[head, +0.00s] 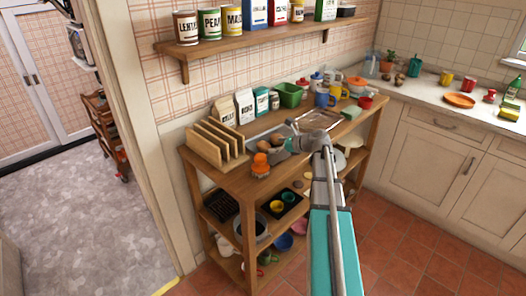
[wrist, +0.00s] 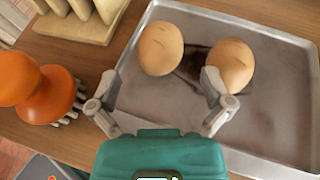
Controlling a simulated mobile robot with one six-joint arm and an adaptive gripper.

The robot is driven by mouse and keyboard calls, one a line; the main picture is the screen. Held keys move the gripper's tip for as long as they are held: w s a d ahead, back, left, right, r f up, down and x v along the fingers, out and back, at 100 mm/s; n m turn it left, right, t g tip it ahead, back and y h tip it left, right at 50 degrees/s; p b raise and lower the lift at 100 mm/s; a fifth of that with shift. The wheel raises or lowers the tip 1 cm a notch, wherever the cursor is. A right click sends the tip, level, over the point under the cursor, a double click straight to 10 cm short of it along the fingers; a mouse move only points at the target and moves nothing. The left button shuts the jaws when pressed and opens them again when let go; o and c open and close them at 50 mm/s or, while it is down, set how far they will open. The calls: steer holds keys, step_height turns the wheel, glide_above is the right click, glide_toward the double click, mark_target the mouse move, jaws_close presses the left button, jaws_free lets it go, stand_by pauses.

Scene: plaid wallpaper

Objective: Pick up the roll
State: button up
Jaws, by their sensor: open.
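Two round brown bread rolls lie on a grey metal tray (wrist: 275,120): a left roll (wrist: 160,48) and a right roll (wrist: 232,66), close together but apart. My gripper (wrist: 157,84) is open and empty at the tray's near left corner. Its right fingertip overlaps the right roll's lower left edge in the wrist view; I cannot tell whether they touch. The left fingertip is by the tray's left rim. In the head view my gripper (head: 287,144) is over the wooden shelf unit, partly hiding the tray and rolls.
An orange-handled brush (wrist: 52,95) stands left of the tray, close to my left finger. A slotted wooden rack (head: 213,143) stands behind it. Boxes (head: 244,105), a green bin (head: 289,94) and mugs crowd the shelf unit's back. A wall shelf (head: 250,34) with cans hangs above.

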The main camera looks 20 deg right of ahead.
mark_target(269, 145)
steer(key=shift+w+a, duration=0.1)
steer(key=shift+w, duration=0.05)
steer(key=shift+b+x, duration=1)
steer(key=shift+x, duration=1.6)
steer(key=c, duration=1.1)
